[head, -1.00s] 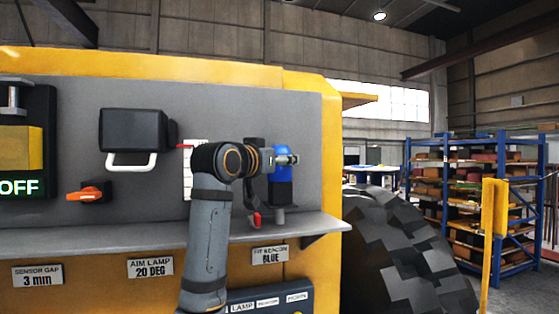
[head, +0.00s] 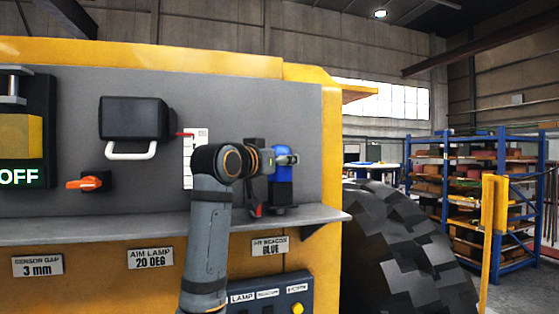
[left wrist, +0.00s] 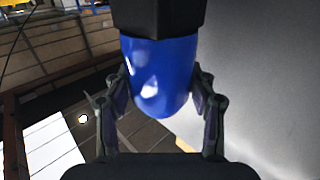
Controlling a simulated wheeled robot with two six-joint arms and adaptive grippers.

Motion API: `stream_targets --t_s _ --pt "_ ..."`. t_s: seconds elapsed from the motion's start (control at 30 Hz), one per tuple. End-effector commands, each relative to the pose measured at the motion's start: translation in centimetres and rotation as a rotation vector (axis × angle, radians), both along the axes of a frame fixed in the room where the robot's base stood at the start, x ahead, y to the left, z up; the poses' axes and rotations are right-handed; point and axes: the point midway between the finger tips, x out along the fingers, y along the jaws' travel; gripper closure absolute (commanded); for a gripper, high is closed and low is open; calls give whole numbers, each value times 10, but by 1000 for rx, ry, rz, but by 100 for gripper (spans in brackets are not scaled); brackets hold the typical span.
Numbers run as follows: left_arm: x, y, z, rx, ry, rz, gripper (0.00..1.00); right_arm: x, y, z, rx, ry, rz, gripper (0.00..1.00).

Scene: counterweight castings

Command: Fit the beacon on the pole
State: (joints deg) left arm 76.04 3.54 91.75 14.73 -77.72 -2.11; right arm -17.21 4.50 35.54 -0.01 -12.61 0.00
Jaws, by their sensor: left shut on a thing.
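The beacon (head: 281,172) has a blue dome and a black base; it is upright above the right end of the grey shelf. My left gripper (head: 287,160) is shut on the blue dome. In the left wrist view the fingers (left wrist: 160,92) sit on both sides of the dome of the beacon (left wrist: 158,68), with the black base beyond it. A short grey piece of the pole (head: 279,210) shows just under the base. I cannot tell whether the base is seated on it. My right gripper is not in view.
A label (head: 269,247) on the yellow body below reads "BLUE". A red-tipped part (head: 257,211) stands close left of the pole. The grey shelf (head: 120,232) runs along the panel. A black lamp housing (head: 133,120) and orange knob (head: 85,183) are left. A large tyre (head: 405,255) is right.

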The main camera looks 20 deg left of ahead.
Motion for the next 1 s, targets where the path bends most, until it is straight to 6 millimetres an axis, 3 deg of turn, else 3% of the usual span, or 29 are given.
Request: stream_targets --t_s 0.73,0.77,0.93,1.0 --pt "0 0 -19 0 -2 0 87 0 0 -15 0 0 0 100" --pt "0 0 -18 0 -2 0 41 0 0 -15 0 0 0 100" --pt "0 0 -18 0 -1 0 18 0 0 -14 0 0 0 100" --pt "0 0 -18 0 -1 0 17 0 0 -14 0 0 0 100"
